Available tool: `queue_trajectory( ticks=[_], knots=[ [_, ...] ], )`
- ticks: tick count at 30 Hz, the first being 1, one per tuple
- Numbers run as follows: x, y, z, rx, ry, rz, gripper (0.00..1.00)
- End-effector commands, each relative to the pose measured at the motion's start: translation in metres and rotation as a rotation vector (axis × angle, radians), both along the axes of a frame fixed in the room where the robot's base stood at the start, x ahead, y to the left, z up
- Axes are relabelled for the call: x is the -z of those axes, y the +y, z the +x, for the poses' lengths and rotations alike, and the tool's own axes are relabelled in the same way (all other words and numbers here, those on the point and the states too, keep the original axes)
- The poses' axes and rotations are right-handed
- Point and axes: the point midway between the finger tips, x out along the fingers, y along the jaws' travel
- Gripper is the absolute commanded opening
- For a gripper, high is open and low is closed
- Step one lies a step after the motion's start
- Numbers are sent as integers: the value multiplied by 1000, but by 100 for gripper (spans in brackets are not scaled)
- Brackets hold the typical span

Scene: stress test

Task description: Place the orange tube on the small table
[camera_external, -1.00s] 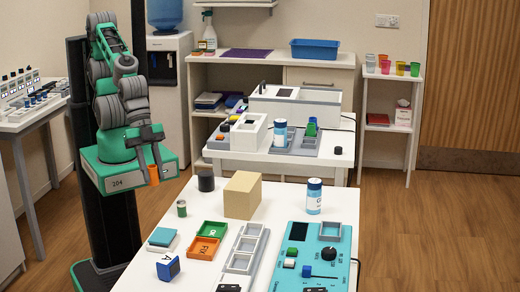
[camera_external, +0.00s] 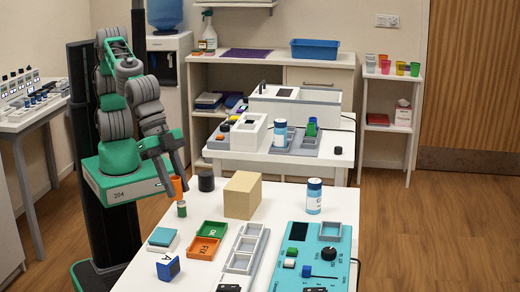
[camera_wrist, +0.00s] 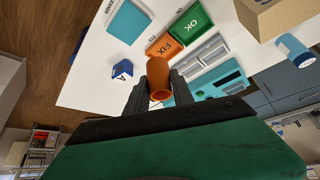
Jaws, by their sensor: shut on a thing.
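The orange tube (camera_external: 176,188) is held between the dark fingers of my gripper (camera_external: 173,175), at the left edge of the near white table (camera_external: 195,265). In the wrist view the tube (camera_wrist: 158,70) sits between the fingertips of my gripper (camera_wrist: 157,92), its open end towards the camera. In the external view its lower end overlaps a small green can (camera_external: 182,210); I cannot tell whether they touch. Several tables show, including a narrow white stand (camera_external: 393,128) by the door; I cannot tell which is the small table.
The near table holds a black cylinder (camera_external: 206,182), a cardboard box (camera_external: 242,195), green (camera_external: 213,229) and orange (camera_external: 203,248) trays, a blue block (camera_external: 168,269) and a teal device (camera_external: 335,268). A middle table (camera_external: 222,155) behind carries more equipment. The floor at right is open.

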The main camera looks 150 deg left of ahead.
Motion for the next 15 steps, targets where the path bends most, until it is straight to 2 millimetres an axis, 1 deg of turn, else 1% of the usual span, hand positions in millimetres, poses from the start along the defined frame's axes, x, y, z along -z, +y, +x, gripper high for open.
queue_trajectory(
  ticks=[2,10,12,15],
  knots=[
    [6,-1,15,-6,0,0,0],
    [40,-4,91,-4,0,1,0],
    [59,-4,103,-3,2,1,0],
    [78,-5,120,-3,-2,1,0]
  ],
)
